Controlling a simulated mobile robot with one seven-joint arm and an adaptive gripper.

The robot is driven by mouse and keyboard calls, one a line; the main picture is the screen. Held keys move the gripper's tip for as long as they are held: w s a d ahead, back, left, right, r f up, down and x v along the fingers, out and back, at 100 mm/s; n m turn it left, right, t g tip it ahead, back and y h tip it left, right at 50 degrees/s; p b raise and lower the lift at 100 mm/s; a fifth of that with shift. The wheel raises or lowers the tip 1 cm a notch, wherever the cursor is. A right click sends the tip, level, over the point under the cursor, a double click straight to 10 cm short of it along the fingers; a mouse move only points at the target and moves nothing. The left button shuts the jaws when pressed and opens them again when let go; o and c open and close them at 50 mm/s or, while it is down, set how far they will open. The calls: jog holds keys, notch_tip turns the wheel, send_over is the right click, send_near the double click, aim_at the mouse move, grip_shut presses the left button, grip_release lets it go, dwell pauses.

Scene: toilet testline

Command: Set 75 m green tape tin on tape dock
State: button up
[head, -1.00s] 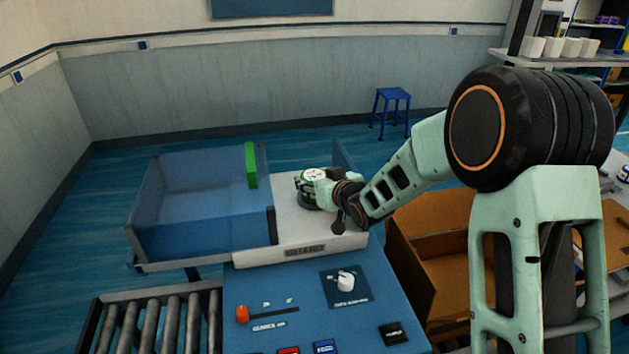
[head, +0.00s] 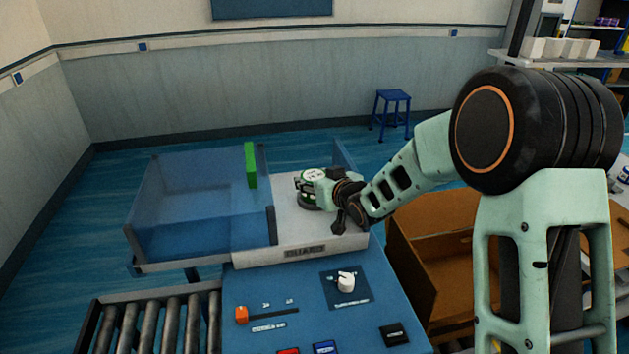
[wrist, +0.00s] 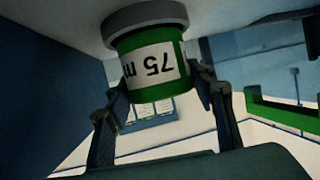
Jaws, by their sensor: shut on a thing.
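The 75 m green tape tin (wrist: 152,68) has a white label reading "75 m", upside down in the wrist view. My gripper (wrist: 160,88) is shut on it, one finger on each side. In the wrist view the tin meets a round grey disc (wrist: 145,18) at the pale surface; I cannot tell whether it rests on it. In the head view my gripper (head: 322,188) is low over the white deck (head: 300,232) of the machine, with part of the green tin (head: 309,201) showing. The head view does not clearly show the tape dock.
A clear blue guard box (head: 190,200) stands left of my gripper, with an upright green bar (head: 251,165) close by. A blue control panel (head: 300,310) with knobs lies in front. An open cardboard box (head: 430,250) is at the right, rollers (head: 160,325) at lower left.

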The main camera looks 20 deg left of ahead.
jog(key=shift+f+b, duration=0.55)
jog(key=shift+b, duration=0.05)
jog(key=o, duration=1.1)
jog(key=shift+c, duration=0.2)
jog(key=shift+o, duration=0.3)
jog(key=shift+d, duration=0.1)
jog(key=p+v, duration=0.1)
jog(key=v, duration=1)
jog(key=shift+p, duration=0.4)
